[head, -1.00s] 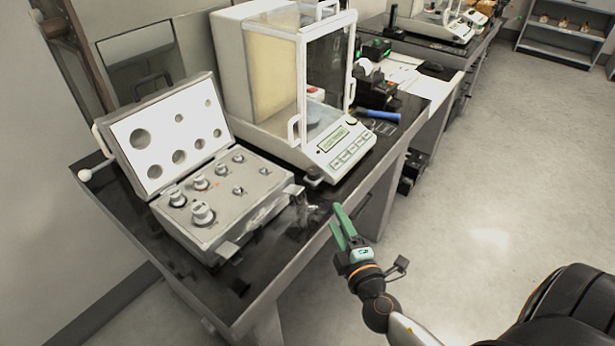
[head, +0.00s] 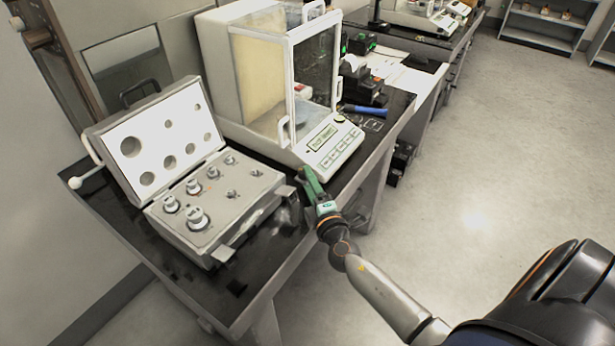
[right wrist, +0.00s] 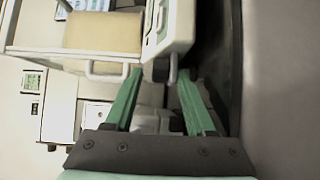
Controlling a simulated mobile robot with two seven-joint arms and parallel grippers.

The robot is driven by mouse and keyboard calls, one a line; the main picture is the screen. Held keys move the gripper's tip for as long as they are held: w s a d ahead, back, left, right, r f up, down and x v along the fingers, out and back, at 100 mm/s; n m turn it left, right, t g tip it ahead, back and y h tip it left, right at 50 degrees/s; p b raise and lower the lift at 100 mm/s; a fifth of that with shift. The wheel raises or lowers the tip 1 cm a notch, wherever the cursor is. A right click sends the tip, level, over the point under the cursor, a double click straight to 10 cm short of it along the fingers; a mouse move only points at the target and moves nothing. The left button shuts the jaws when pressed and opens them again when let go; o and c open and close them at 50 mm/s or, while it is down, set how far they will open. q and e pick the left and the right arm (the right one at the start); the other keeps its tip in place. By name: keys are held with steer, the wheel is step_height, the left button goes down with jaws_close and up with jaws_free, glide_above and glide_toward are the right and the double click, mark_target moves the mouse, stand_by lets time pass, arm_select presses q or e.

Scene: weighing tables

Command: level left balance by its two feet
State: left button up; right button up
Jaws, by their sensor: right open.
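The left balance (head: 222,78) is a white weighing balance with a glass case, a display and a row of keys. It stands on the dark bench top (head: 165,262). My right gripper (head: 305,178), with green fingers, is at its front left lower corner and hides the foot there. In the right wrist view, the gripper (right wrist: 160,73) is open, with a finger on either side of the balance's lower corner (right wrist: 160,40). I cannot tell whether the fingers touch anything. The other foot is not clearly visible. My left gripper is not in view.
An open grey weight case (head: 255,195) with several metal weights stands close left of the gripper. A blue-handled tool (head: 365,111) lies right of the balance. Another balance (head: 425,15) stands on the table behind. The floor (head: 480,180) on the right is clear.

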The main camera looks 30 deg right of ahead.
steer(key=shift+x, duration=0.8)
steer(key=shift+s, duration=0.1)
jaws_close()
